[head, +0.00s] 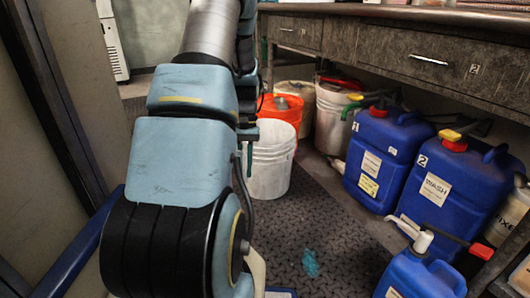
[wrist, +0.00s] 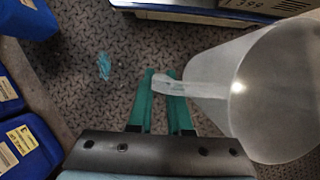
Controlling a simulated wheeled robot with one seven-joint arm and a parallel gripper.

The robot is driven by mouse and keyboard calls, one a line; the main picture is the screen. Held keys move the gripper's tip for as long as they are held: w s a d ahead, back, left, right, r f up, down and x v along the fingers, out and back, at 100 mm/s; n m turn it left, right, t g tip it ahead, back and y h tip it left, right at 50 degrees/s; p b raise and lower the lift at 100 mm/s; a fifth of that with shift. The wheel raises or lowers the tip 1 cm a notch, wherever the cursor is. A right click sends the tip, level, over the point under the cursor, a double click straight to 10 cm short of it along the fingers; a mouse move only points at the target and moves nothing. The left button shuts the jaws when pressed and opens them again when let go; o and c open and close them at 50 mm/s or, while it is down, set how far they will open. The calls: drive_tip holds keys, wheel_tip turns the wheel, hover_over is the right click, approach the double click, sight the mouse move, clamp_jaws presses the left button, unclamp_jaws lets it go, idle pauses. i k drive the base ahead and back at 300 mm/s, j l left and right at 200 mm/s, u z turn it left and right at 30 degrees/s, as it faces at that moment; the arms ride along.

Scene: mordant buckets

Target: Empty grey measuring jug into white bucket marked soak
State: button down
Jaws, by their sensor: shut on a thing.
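My gripper (wrist: 160,78) has green fingers, shut on the handle of the grey measuring jug (wrist: 215,80) in the wrist view. The jug is to the right of the fingers, held above the floor, and its right side is cut off. I cannot tell its tilt or what it holds. In the head view my arm hides the gripper and jug. A white bucket (head: 270,174) stands on the floor just right of my arm, partly covered by it. No soak mark is readable on it. Another white bucket (head: 328,128) stands farther back, under the bench.
An orange bucket (head: 284,112) stands behind the near white one. Blue jerrycans (head: 382,150) line the right side under the bench (head: 390,50); they also show at left in the wrist view (wrist: 22,145). The patterned floor (head: 335,225) between has a teal stain (head: 310,263).

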sight(273, 155)
drive_tip(key=i+j, duration=1.6)
drive_tip(key=i, duration=0.2)
